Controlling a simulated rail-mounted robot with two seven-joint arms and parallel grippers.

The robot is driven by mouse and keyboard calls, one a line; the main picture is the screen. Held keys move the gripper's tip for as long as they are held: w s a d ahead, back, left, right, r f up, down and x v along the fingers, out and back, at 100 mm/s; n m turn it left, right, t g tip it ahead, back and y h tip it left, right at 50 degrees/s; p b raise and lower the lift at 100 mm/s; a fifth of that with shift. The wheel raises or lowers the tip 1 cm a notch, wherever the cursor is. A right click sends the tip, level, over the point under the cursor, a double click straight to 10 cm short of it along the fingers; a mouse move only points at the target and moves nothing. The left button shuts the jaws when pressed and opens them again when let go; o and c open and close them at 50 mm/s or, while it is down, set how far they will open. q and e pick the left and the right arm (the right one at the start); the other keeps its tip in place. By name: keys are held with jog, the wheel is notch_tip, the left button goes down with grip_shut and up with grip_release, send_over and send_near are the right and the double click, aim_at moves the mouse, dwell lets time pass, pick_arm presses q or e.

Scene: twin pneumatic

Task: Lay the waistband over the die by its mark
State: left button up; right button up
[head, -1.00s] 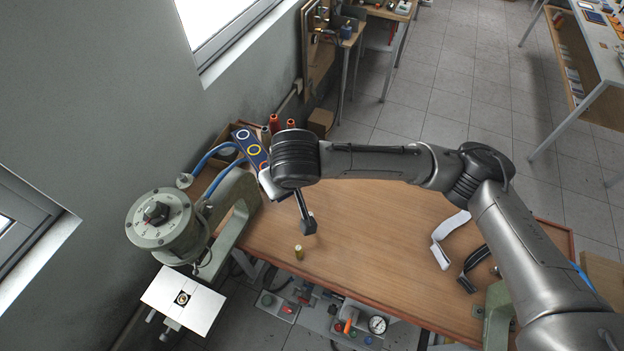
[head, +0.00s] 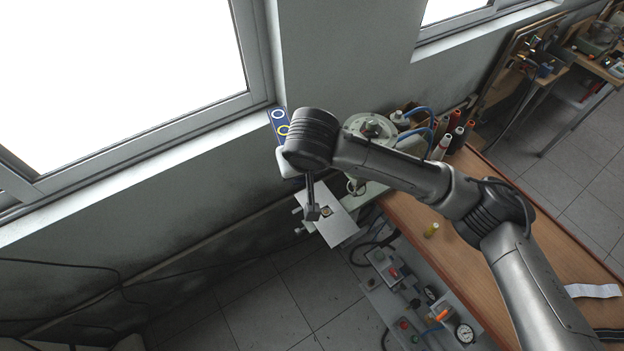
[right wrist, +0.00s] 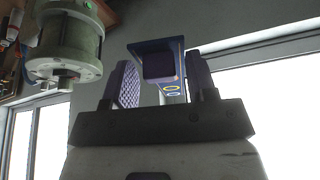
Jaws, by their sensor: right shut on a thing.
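My right gripper, in the right wrist view (right wrist: 163,74), is shut on a blue strip (right wrist: 172,82) with coloured rings. A dark block shows between the fingers. In the head view the blue strip (head: 280,125) shows a white and a yellow ring beside my wrist, which hides the fingers and part of the strip. A small round die (head: 326,211) sits in a pale plate (head: 340,232) below and right of the strip. A white band (head: 594,291) lies on the table at right. I cannot tell surely which piece is the waistband. My left gripper is not in view.
The green press (head: 371,128) stands behind my forearm, also in the right wrist view (right wrist: 64,45). Thread cones (head: 455,140) stand near it. A yellow spool (head: 431,230) is on the wooden table (head: 480,245). Wall and window are close behind the strip.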

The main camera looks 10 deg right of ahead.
jog(key=shift+n, duration=0.4)
jog(key=w+f, duration=0.4)
jog(key=shift+a, duration=0.35)
jog(key=shift+n+g+y, duration=0.3)
jog(key=shift+n+y, duration=0.2)
jog(key=shift+n, duration=0.4)
jog(key=d+f, duration=0.4)
jog(key=f, duration=0.5)
jog(key=d+f, duration=0.4)
jog(key=f, duration=0.5)
jog(key=s+d+f+p, duration=0.1)
jog(key=d+f, duration=0.3)
jog(key=f, duration=0.6)
jog(key=shift+s+d+f, duration=0.1)
jog(key=shift+d+f, duration=0.15)
jog(key=shift+f, duration=0.2)
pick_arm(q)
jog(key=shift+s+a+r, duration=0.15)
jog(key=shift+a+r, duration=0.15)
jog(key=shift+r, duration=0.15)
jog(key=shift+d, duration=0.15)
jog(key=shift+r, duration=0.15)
